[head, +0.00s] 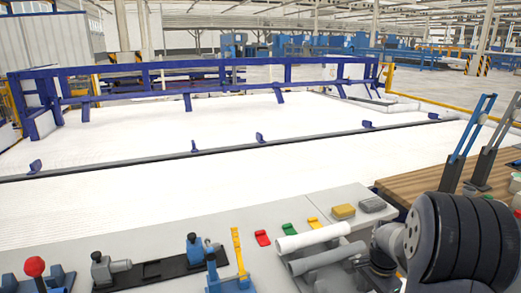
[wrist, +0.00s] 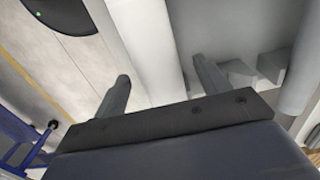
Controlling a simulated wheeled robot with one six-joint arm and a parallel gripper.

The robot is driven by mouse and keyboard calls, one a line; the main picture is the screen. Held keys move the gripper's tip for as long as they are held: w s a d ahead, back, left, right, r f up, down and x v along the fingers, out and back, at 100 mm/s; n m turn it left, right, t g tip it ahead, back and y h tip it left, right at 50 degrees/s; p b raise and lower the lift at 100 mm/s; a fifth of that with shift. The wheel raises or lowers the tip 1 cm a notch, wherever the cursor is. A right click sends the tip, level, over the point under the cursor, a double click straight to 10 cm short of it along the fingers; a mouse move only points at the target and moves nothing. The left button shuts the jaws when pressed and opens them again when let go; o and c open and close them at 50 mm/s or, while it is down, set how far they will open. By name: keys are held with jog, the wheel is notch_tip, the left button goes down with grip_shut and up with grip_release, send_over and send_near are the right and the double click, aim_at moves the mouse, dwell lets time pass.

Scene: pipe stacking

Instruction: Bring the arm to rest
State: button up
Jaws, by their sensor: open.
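My arm shows at the right of the head view, with its dark ribbed part (head: 462,240) close to the camera. The gripper's fingers cannot be made out there. In the wrist view my gripper (wrist: 163,82) is open, its two grey fingers standing apart. A long pale pipe-like shape (wrist: 148,45) runs behind the gap between them; I see no grip on it. In the head view a white pipe (head: 313,237) and a grey pipe (head: 327,258) lie side by side on the grey worktop, left of my arm.
The grey worktop (head: 225,222) also carries a blue vise (head: 197,250), a yellow clamp (head: 238,252), a red-knobbed lever (head: 35,268) and small coloured blocks. A wooden surface (head: 425,183) with upright levers is at the right. A wide white floor area (head: 200,125) lies beyond, bounded by a blue rail.

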jog(key=shift+r+p, duration=0.5)
jog(key=shift+r, duration=0.65)
